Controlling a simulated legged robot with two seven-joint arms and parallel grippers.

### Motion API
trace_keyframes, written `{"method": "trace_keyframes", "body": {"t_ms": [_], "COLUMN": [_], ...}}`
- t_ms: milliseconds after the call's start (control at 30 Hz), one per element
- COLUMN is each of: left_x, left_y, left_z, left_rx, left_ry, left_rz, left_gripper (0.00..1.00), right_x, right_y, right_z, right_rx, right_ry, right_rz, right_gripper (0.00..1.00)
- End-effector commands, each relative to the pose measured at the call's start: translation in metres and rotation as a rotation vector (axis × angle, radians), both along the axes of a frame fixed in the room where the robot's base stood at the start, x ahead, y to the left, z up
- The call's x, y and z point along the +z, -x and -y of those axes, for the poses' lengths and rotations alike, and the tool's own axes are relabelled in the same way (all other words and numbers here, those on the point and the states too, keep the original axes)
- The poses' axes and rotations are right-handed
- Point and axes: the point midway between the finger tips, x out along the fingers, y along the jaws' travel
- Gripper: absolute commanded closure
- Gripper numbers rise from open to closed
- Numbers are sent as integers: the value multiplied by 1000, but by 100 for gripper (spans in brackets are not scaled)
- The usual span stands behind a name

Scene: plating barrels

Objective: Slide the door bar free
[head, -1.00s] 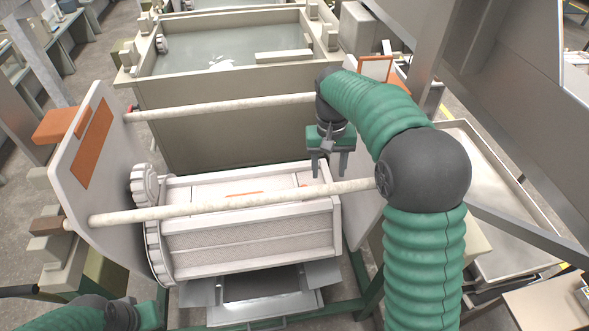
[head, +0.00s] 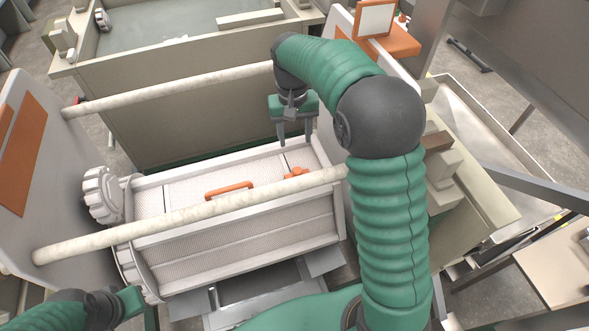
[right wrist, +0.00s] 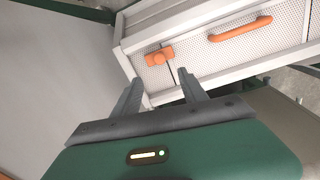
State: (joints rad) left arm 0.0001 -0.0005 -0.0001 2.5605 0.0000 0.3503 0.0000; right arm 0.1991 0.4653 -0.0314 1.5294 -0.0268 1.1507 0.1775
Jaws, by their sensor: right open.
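The pale barrel (head: 236,232) lies below two long rods. Its perforated door (head: 185,190) carries an orange handle (head: 229,188) and a small orange knob piece (head: 297,172) near the right end. In the right wrist view the knob (right wrist: 159,56) sits beside a thin dark strip across the door; I cannot tell which part is the door bar. My right gripper (head: 294,138) is open, pointing down just behind the barrel's right end. In its wrist view the open fingers (right wrist: 160,80) are apart, with the knob beyond them. My left gripper (head: 130,302) is low at the left, its fingers unclear.
The near rod (head: 190,215) crosses over the barrel's front, and the far rod (head: 170,92) runs behind it. White side plates (head: 60,170) hold both ends. A large tank (head: 185,55) stands behind. A gear (head: 102,195) is at the barrel's left end.

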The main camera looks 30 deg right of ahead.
Motion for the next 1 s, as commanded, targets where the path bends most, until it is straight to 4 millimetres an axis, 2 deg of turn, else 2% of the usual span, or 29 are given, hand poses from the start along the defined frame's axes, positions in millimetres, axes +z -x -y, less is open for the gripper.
{"method": "trace_keyframes", "body": {"t_ms": [400,533,700,967,1000], "left_x": [10,12,13,13,13], "left_y": [0,0,0,0,0], "left_z": [0,0,0,0,0], "left_rx": [0,0,0,0,0], "left_ry": [0,0,0,0,0], "left_rz": [1,0,0,0,0], "left_gripper": [100,100,100,100,100], "right_x": [-106,-133,-151,-153,-153], "right_y": [3,2,2,2,2], "right_z": [4,5,6,6,6], "right_rx": [-1,-1,-1,0,0], "right_ry": [-2,-1,-1,-1,-1], "right_rz": [-8,-6,-3,-2,-2], "right_gripper": [50,50,50,50,54]}}
